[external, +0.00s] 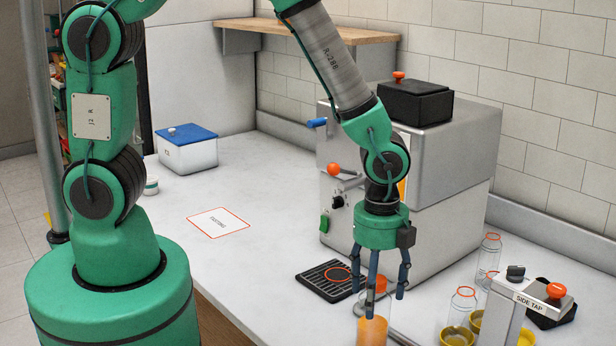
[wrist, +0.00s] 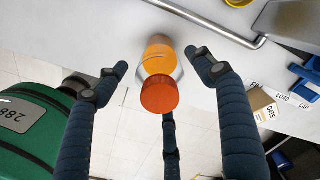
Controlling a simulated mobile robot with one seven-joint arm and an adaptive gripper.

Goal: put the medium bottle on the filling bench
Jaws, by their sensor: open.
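A clear bottle with an orange cap and orange juice (external: 373,330) stands upright at the front edge of the white bench (external: 270,240). My gripper (external: 380,285) hangs above it, pointing down, its fingers spread around the capped top. In the wrist view the orange cap (wrist: 160,95) lies between the open fingers, with gaps to the left and right ones. Two clear, empty-looking bottles with orange rims, a nearer one (external: 461,318) and a farther one (external: 488,262), stand at the right. I cannot tell which bottle is the medium one, nor which surface is the filling bench.
The steel juicer (external: 430,225) stands behind my gripper, with a black drip tray (external: 312,284) at its front left. A side tap stand (external: 500,315) and yellow bowls (external: 457,337) crowd the right.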

